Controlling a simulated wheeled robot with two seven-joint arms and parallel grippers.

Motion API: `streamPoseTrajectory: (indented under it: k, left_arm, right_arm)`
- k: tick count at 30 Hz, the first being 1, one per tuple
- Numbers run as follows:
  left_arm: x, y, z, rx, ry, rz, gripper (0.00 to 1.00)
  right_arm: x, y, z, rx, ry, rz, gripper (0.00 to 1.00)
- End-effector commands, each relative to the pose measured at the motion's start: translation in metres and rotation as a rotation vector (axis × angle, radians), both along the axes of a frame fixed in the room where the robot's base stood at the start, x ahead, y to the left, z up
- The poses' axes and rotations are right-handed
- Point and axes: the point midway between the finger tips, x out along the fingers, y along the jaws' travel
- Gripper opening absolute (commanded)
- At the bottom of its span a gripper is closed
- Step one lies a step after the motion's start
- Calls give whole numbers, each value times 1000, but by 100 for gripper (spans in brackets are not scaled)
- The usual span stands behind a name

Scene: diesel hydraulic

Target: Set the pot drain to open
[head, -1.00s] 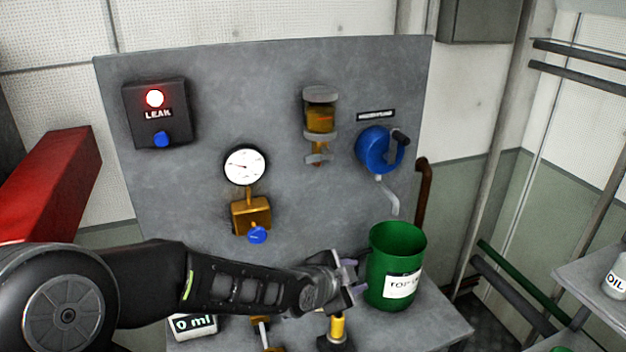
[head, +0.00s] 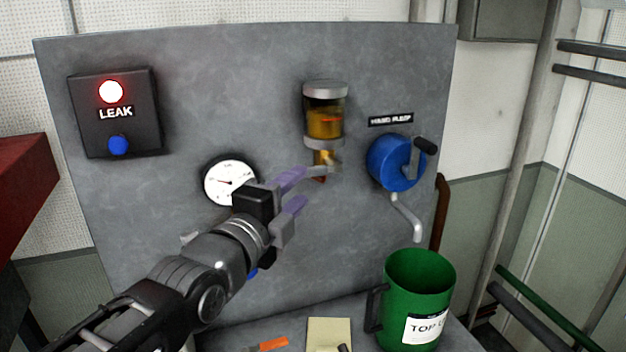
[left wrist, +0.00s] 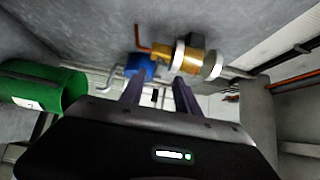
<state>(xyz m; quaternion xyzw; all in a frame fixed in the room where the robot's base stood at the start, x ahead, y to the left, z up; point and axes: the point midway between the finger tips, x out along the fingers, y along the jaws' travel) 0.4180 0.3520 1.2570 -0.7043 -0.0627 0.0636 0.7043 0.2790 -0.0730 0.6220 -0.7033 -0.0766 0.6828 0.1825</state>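The pot (head: 325,118) is a clear cylinder of amber liquid with grey caps, mounted on the grey panel. Below it is a brass drain (head: 322,157) with a small pale lever (head: 324,170), partly hidden by my upper fingertip. My left gripper (head: 303,193) is in front of the panel, just left of and below the drain, its purple-padded fingers apart with nothing between them. I cannot tell whether a fingertip touches the lever. In the left wrist view, the open fingers (left wrist: 160,88) point towards the panel, and the pot (left wrist: 196,57) lies beyond them to the right. My right gripper is not in view.
A blue hand pump (head: 392,163) with a black-handled crank is right of the pot, above a green can (head: 420,290). A gauge (head: 229,181) sits behind my gripper. The leak box (head: 115,112) shows a red light. A bare panel stretch separates it from the pot.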

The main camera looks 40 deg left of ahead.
Motion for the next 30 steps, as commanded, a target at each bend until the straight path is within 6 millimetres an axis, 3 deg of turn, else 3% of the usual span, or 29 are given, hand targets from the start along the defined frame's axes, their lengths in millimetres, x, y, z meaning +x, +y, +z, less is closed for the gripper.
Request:
streamPoseTrajectory:
  k: [14, 30]
  left_arm:
    - [5, 1, 1, 0, 1, 0, 38]
    - [70, 12, 1, 0, 2, -1, 38]
  right_arm:
    - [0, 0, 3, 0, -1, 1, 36]
    - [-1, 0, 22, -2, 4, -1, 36]
